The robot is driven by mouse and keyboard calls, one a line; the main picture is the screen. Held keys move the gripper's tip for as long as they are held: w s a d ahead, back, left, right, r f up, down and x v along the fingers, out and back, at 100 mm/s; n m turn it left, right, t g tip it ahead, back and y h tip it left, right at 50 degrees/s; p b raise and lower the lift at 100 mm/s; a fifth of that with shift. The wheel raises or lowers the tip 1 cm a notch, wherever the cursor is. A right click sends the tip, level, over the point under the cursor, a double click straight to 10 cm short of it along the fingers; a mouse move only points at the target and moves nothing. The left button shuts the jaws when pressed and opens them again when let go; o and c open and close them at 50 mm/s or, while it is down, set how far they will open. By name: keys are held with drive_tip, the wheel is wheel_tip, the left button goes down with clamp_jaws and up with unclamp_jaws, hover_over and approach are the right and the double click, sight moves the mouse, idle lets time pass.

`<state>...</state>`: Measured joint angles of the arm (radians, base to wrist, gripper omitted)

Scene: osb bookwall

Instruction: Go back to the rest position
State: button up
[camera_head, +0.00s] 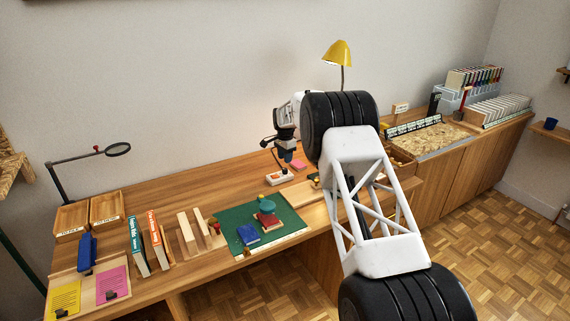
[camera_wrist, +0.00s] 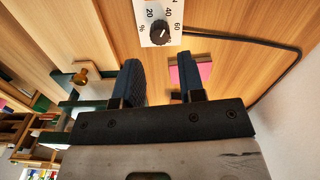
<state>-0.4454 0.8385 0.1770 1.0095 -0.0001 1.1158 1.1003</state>
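My gripper (camera_head: 286,152) hangs over the back of the long wooden counter (camera_head: 180,270), to the left of my arm's white lattice link. In the wrist view its two dark blue fingers (camera_wrist: 158,64) stand apart with nothing between them, so it is open and empty. Beyond the fingertips is a white dial box (camera_wrist: 148,34) with a black knob and percent numbers. A pink note (camera_wrist: 205,71) lies near the right finger, partly hidden by it; it also shows in the head view (camera_head: 299,164).
A yellow lamp (camera_head: 338,53) rises behind my arm. A black cable (camera_wrist: 270,75) runs from the dial box.

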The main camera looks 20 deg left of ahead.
drive_tip(key=shift+r, duration=0.7)
